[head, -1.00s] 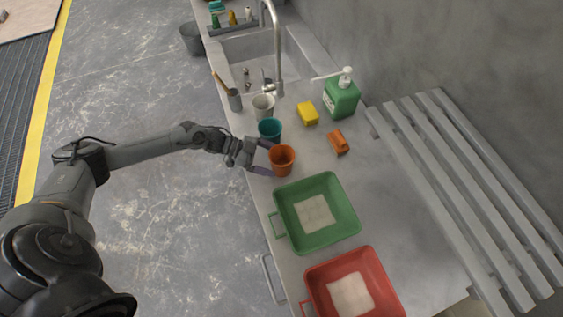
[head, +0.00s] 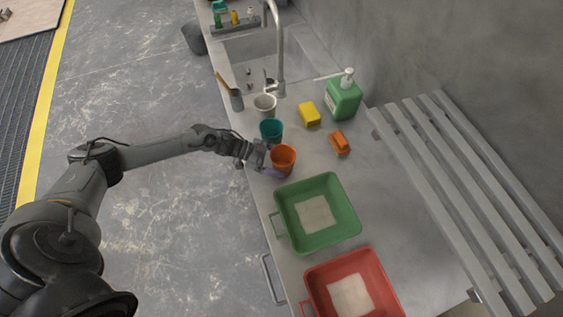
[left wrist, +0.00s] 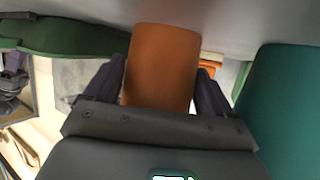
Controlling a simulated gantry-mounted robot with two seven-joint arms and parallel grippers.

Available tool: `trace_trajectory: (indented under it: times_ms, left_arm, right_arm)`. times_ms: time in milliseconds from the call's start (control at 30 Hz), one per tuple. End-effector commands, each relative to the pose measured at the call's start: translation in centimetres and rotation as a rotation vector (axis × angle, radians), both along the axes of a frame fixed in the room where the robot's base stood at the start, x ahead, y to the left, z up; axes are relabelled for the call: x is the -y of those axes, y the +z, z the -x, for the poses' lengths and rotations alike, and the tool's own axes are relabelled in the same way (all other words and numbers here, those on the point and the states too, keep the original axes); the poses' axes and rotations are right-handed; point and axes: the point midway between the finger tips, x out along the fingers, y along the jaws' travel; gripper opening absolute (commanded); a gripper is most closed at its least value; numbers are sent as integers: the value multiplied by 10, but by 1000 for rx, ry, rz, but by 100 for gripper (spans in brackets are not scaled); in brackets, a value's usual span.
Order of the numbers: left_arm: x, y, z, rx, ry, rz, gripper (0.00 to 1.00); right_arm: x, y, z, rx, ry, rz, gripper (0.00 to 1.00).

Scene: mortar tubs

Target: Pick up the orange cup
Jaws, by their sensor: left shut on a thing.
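The orange cup (head: 284,160) stands upright on the counter in the head view, between the teal cup (head: 271,130) and the green tub. My left gripper (head: 275,161) is at the cup's left side, shut on it. In the left wrist view the orange cup (left wrist: 161,66) fills the space between the two dark fingers of my left gripper (left wrist: 162,88), one on each side. In that view the teal cup (left wrist: 289,105) is close on the right. My right gripper is not in view.
A green tub (head: 338,238) and a red tub (head: 384,281) stand on the counter nearer me. A white cup (head: 265,103), yellow sponge (head: 309,113), orange block (head: 340,142), green soap bottle (head: 343,100) and sink tap are farther back. A slatted grey rack (head: 440,180) lies at the right.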

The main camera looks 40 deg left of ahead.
Motion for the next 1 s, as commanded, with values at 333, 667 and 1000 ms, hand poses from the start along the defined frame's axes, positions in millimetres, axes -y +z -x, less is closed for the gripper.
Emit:
trace_trajectory:
  times_ms: [333, 667, 1000]
  left_arm:
    - [0, 5, 0, 2, 0, 1, 50]
    - [-1, 23, 0, 1, 0, 0, 50]
    - [15, 49, 2, 1, -2, 1, 50]
  right_arm:
    - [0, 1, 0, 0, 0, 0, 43]
    - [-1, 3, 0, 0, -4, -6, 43]
    - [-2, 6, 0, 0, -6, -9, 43]
